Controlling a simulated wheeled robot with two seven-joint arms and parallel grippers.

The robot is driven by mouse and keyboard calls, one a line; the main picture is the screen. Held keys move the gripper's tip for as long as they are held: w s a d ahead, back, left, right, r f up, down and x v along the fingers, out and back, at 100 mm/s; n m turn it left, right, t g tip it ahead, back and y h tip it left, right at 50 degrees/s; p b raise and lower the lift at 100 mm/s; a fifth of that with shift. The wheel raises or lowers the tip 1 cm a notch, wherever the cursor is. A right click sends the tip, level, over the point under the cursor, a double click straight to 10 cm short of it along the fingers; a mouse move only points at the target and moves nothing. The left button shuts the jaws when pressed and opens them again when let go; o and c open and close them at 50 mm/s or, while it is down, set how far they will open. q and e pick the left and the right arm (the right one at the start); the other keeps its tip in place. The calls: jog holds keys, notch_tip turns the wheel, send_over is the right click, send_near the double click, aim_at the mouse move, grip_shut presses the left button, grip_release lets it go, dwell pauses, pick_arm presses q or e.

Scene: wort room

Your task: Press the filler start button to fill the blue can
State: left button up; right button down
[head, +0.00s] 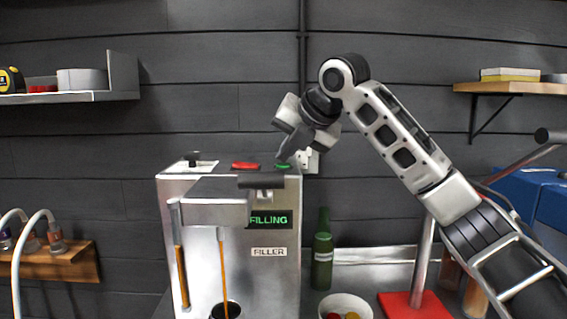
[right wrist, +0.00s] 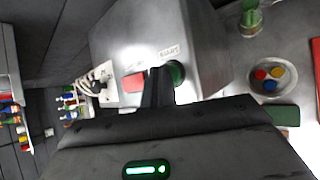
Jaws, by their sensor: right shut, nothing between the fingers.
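The metal filler (head: 280,270) stands in the middle of the head view. Its display (head: 269,220) reads FILLING in green. A red button (head: 245,166) and the green start button (head: 283,166) are on its top. In the right wrist view the green button (right wrist: 176,73) lies beside a START label. My right gripper (head: 284,157) is shut and empty, its tips at the green button; contact cannot be told for sure. An orange stream (head: 223,270) runs from the spout into a dark-rimmed can (head: 226,309), cut off by the bottom edge; its colour is unclear. My left gripper is out of view.
A green bottle (head: 322,255) and a white bowl (head: 345,303) with coloured pieces stand right of the filler. A stand with a red base (head: 415,306) is farther right, near a blue box (head: 535,200). Wall shelves hang at both sides.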

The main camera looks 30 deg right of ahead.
aim_at(287, 165)
jog(key=shift+r+p, duration=0.5)
jog(key=shift+r, duration=0.25)
jog(key=shift+r, duration=2.55)
jog(key=shift+f, duration=0.1)
